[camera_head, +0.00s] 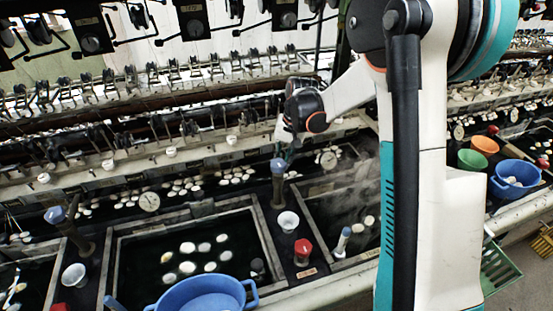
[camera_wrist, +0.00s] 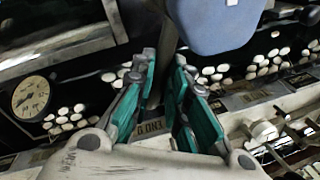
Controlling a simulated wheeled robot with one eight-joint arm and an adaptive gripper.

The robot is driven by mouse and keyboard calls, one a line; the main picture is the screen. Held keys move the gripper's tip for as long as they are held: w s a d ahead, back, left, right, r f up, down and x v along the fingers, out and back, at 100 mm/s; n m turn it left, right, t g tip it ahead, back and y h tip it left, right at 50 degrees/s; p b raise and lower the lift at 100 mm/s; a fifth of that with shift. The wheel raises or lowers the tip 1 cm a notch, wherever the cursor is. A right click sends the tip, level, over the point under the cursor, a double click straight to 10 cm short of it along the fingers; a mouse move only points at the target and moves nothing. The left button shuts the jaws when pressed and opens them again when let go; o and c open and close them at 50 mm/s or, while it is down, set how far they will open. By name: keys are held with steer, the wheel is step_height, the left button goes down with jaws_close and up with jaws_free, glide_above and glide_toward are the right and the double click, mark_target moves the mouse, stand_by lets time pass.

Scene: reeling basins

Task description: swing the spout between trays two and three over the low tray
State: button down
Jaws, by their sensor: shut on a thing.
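A dark spout with a blue knob (camera_head: 278,166) stands on the divider between the middle and right trays. In the wrist view the blue knob (camera_wrist: 215,22) is large at the top, with a dark stem (camera_wrist: 160,60) between my fingers. My gripper (camera_head: 285,152) is shut on the spout just below the knob; its teal fingers show in the wrist view (camera_wrist: 160,72). The middle tray (camera_head: 262,232) holds dark water with several white cocoons. The right tray (camera_head: 296,205) has a few cocoons and haze, and my arm covers part of it. I cannot tell which tray is low.
Another blue-knobbed spout (camera_head: 57,216) stands at the left divider. A blue basin (camera_head: 203,295) sits at the front of the middle tray. A white cup (camera_head: 288,221) and a red knob (camera_head: 303,247) are on the divider. Reeling machinery (camera_head: 150,80) lines the back.

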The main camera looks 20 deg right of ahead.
steer(key=s+d+m+t+h, duration=0.1)
steer(key=s+d+m+h, duration=0.1)
steer(key=s+m, duration=0.5)
steer(key=shift+d+m, duration=0.9)
steer(key=shift+m, duration=2.1)
steer(key=c, duration=1.6)
jaws_free()
steer(key=shift+o, duration=0.2)
step_height(320, 180, up, 12)
steer(key=s, duration=0.2)
steer(key=shift+s, duration=0.2)
steer(key=shift+f, duration=0.15)
